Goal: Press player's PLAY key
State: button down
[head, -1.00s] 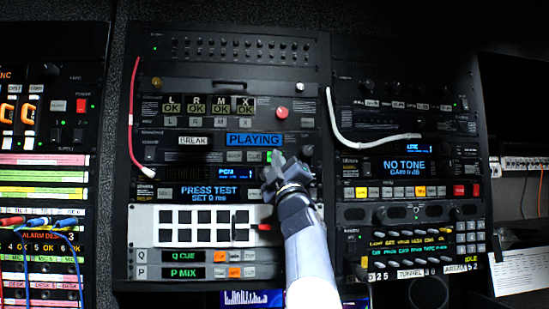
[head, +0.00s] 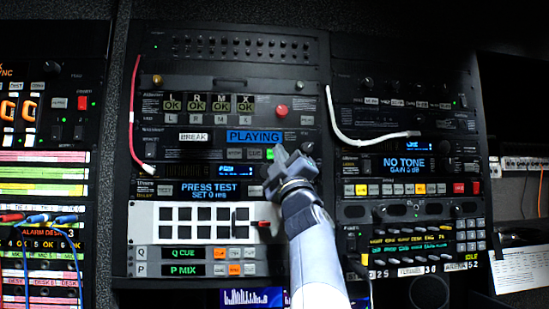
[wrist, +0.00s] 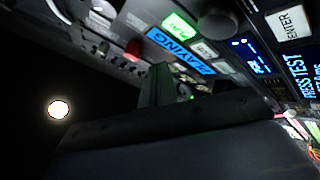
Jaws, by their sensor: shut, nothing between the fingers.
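The player is a black rack unit with a blue lit display reading PLAYING (head: 254,136). Below the display is a row of small keys, and the PLAY key (head: 270,154) is lit green. In the wrist view the green PLAY key (wrist: 181,28) shows beside the blue PLAYING display (wrist: 180,50). My gripper (head: 284,160) is shut and empty, in front of the rack just right of the green key. In the wrist view my fingers (wrist: 158,86) appear apart from the green key. I cannot tell whether the fingertips touch the panel.
A red button (head: 282,111) sits above the player's right side. A red cable (head: 133,110) hangs at the left and a white cable (head: 340,130) at the right. A unit reading PRESS TEST (head: 210,188) and a white panel of black keys (head: 168,222) lie below.

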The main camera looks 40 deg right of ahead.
jog(key=shift+s+a, duration=0.5)
jog(key=shift+s, duration=0.3)
jog(key=shift+w, duration=0.1)
jog(key=s+a, duration=0.1)
jog(key=s+a+b, duration=0.1)
jog(key=s, duration=0.1)
jog(key=shift+s, duration=0.25)
dwell(0.5)
